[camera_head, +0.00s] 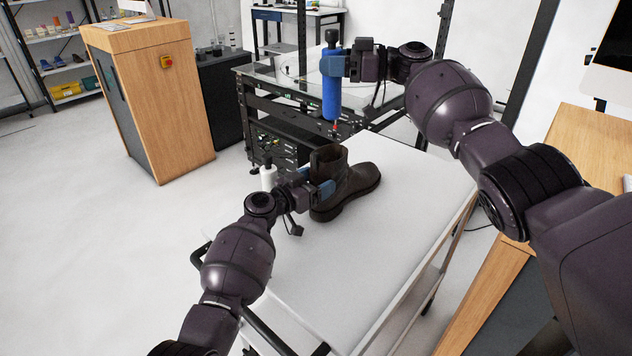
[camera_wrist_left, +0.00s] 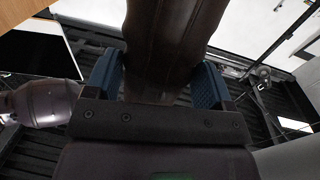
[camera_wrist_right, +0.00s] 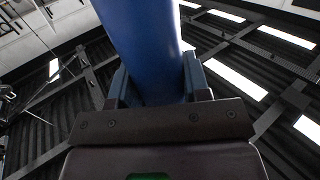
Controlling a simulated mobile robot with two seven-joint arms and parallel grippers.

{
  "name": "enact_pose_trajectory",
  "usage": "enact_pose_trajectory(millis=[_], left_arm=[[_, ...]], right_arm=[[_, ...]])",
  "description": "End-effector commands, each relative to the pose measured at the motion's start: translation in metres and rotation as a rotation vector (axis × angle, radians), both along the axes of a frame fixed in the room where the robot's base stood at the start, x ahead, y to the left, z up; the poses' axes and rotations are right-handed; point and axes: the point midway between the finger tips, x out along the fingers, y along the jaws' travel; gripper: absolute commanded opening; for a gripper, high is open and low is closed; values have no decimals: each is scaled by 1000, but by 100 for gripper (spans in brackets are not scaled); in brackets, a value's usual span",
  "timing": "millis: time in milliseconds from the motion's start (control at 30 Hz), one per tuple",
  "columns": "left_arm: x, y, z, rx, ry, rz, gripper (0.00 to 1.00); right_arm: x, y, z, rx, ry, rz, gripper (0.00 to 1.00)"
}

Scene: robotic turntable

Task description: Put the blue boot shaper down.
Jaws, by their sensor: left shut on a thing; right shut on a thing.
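The blue boot shaper (camera_head: 331,97) is upright in the air in the head view, with a dark knob on top and a red tip below. My right gripper (camera_head: 334,68) is shut on its upper part; the shaper also fills the jaws in the right wrist view (camera_wrist_right: 146,45). The brown boot (camera_head: 343,184) stands on the white cart top, below the shaper. My left gripper (camera_head: 322,190) is shut on the boot's shaft, which shows between its blue fingers in the left wrist view (camera_wrist_left: 170,45). The shaper is apart from the boot.
The white cart top (camera_head: 400,225) is bare to the right of and in front of the boot. A white bottle-like object (camera_head: 268,177) stands at its left edge. The black-framed turntable rig (camera_head: 262,100) is behind. A wooden cabinet (camera_head: 150,95) stands at the left.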

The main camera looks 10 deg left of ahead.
Motion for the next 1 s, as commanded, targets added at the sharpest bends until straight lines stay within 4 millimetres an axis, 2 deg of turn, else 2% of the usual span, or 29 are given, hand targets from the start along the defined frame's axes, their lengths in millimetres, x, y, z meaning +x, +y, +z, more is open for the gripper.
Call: enact_pose_trajectory(millis=[233, 467, 700, 1000], left_arm=[[0, 0, 0, 0, 0, 0, 33], [0, 0, 0, 0, 0, -1, 33], [0, 0, 0, -1, 1, 0, 33], [0, 0, 0, 0, 1, 0, 33]], right_arm=[[-1, 5, -7, 2, 3, -11, 20], [-2, 28, -43, 10, 4, -130, 20], [3, 43, -72, 17, 2, -367, 20], [8, 38, -73, 21, -4, -652, 20]])
